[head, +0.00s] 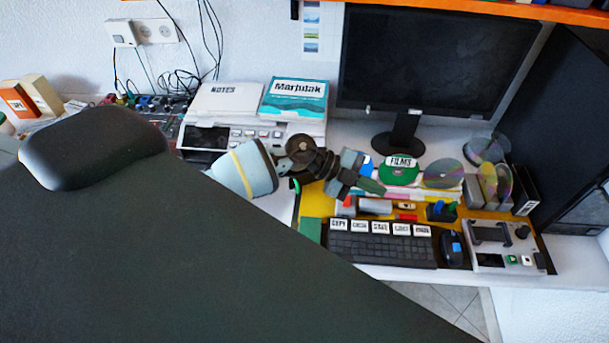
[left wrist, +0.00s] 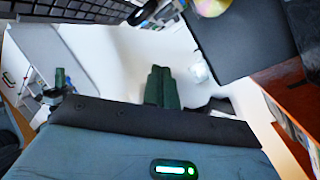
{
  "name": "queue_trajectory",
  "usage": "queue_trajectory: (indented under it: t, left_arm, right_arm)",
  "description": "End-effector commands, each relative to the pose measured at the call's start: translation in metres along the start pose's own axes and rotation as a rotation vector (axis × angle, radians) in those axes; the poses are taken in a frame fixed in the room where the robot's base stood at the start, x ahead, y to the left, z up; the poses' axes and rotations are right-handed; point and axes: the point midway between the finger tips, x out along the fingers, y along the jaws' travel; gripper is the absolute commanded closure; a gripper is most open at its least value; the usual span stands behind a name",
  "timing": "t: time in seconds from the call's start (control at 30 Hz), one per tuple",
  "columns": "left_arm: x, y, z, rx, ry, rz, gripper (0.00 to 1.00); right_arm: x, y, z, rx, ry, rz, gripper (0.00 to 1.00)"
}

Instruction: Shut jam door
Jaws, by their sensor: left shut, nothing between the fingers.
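A white desktop machine (head: 235,108), which looks like a printer, stands left of the monitor, with a dark opening (head: 204,138) and a row of buttons on its front. No part marked as a jam door can be read, and I cannot tell whether such a door is open. My left gripper (head: 372,186) reaches over the desk in front of the monitor, right of the machine and apart from it. In the left wrist view its green fingers (left wrist: 161,88) are together and empty. My right gripper is not in view.
A monitor (head: 435,55), disc stand (head: 487,185), keyboard (head: 380,243), mouse (head: 453,249) and grey player (head: 500,248) crowd the desk's right side. A notepad and a Marjutak book (head: 295,98) lie on the machine. A large dark shape hides the lower left.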

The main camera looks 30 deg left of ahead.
Motion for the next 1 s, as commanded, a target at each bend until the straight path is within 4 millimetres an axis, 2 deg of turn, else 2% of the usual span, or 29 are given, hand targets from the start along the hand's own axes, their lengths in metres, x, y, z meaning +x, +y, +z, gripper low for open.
queue_trajectory:
  t: [0.03,0.1,0.2,0.33,0.47,0.57,0.73,0.8,1.0]
  left_arm:
    - [0.009,-0.003,-0.017,-0.017,0.034,-0.111,1.0]
    - [0.012,-0.013,-0.032,-0.047,0.052,-0.27,1.0]
    - [0.006,-0.025,-0.046,-0.122,0.039,-0.485,1.0]
    - [-0.014,-0.028,-0.047,-0.262,-0.043,-0.728,1.0]
    - [-0.042,-0.013,-0.034,-0.442,-0.194,-0.907,1.0]
    - [-0.064,0.014,-0.021,-0.602,-0.343,-0.991,1.0]
    - [-0.097,0.084,-0.006,-0.882,-0.623,-1.007,1.0]
    - [-0.106,0.113,-0.006,-0.976,-0.717,-0.976,1.0]
    - [-0.122,0.18,-0.016,-1.17,-0.901,-0.851,1.0]
  right_arm:
    - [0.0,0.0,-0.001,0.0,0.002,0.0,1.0]
    - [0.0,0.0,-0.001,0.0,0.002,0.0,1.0]
    - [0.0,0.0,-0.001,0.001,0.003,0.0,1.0]
    - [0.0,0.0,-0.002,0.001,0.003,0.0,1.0]
    - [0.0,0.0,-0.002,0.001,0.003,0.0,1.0]
    - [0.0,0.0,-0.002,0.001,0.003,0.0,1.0]
    - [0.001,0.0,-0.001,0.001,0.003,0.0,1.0]
    - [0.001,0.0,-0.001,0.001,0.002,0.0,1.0]
    - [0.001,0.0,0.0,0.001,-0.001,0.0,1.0]
